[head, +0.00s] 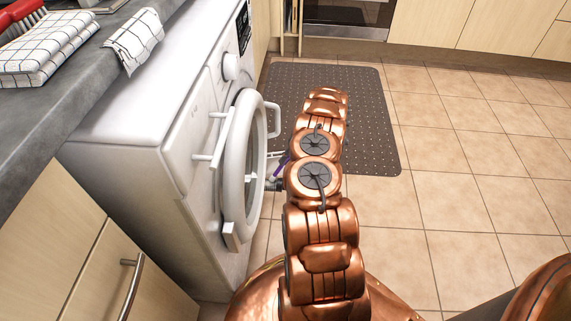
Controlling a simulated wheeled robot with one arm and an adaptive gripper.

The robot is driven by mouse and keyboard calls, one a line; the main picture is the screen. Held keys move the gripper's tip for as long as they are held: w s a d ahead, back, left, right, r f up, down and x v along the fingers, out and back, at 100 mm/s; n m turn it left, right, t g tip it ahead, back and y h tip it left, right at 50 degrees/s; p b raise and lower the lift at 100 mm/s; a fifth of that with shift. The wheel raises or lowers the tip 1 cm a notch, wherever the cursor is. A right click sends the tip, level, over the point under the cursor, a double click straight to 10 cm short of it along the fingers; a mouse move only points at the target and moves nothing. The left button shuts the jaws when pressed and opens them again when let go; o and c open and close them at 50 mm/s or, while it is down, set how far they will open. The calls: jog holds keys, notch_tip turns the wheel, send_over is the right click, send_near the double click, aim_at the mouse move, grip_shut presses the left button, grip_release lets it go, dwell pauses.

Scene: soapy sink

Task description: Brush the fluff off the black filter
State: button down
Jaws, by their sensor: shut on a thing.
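My gripper (273,184) shows only in part, low beside the open door of the washing machine, mostly hidden behind my copper arm. It is shut on a thin purple thing (280,166), of which only a small piece shows. It may be a brush, but its shape is too covered to tell. I cannot make out the black filter or any fluff. The lower front of the white washing machine (140,140) is largely covered by its door.
The round washer door (242,165) stands open close left of my arm. A dark dotted mat (375,135) lies beyond on the tiled floor (470,200), which is clear to the right. Folded checked cloths (45,45) lie on the grey counter (85,85).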

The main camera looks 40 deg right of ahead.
jog(key=shift+f, duration=0.1)
jog(key=shift+b, duration=0.4)
jog(key=shift+s+a, duration=0.3)
jog(key=shift+a, duration=0.05)
jog(key=shift+w+d, duration=0.3)
jog(key=shift+d, duration=0.05)
dwell(2.0)
